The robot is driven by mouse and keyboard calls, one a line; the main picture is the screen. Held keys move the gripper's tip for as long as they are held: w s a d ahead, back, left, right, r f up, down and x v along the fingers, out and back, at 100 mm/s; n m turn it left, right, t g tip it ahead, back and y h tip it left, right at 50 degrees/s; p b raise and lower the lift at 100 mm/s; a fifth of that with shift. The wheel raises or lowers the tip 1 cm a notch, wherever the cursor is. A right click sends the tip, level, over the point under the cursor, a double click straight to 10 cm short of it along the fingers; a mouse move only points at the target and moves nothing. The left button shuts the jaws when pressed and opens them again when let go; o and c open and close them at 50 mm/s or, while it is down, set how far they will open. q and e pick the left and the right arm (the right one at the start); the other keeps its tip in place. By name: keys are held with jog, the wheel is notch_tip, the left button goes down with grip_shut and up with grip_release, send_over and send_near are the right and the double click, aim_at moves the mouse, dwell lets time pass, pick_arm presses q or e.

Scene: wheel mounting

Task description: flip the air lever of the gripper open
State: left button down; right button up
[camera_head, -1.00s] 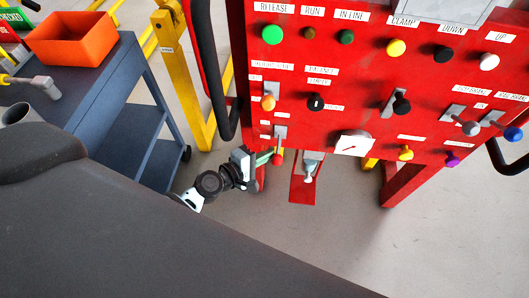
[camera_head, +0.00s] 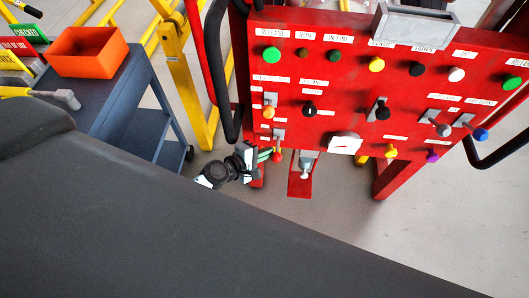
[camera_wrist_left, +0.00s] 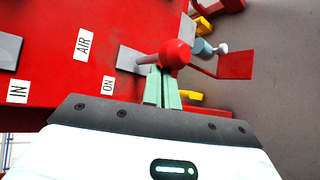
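The air lever with its red ball knob (camera_head: 278,156) sits at the lower left of the red panel (camera_head: 350,88), below a grey plate. In the left wrist view the red knob (camera_wrist_left: 176,54) is near the centre, its short stem reaching left to the grey plate (camera_wrist_left: 130,61) by the AIR and ON labels. My left gripper (camera_head: 266,154) is at the knob's left side. In the left wrist view its green fingers (camera_wrist_left: 162,88) are close together, with their tips at the stem and knob. The knob partly hides the tips, so contact is unclear. My right gripper is out of view.
Other knobs and switches cover the panel, including an orange knob (camera_head: 268,112) just above the lever. A gauge (camera_head: 345,144) sits to the right. A dark handle bar (camera_head: 218,85) and yellow frame (camera_head: 190,75) stand left, beside a cart with an orange bin (camera_head: 88,52).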

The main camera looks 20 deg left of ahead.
pick_arm(q)
jog(key=shift+w+r, duration=0.1)
jog(key=shift+r, duration=0.45)
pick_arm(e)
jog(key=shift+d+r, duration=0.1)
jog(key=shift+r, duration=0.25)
pick_arm(q)
jog(key=shift+p, duration=0.3)
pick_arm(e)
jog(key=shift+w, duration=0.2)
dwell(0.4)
pick_arm(q)
jog(key=shift+r, duration=0.1)
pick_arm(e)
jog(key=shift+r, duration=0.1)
pick_arm(q)
jog(key=shift+r+p, duration=0.6)
jog(key=shift+r, duration=0.15)
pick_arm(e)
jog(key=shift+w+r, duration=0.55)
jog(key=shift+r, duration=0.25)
pick_arm(q)
jog(key=p+v, duration=0.1)
jog(key=v, duration=0.6)
jog(key=shift+s+a, duration=0.2)
jog(key=shift+s, duration=0.15)
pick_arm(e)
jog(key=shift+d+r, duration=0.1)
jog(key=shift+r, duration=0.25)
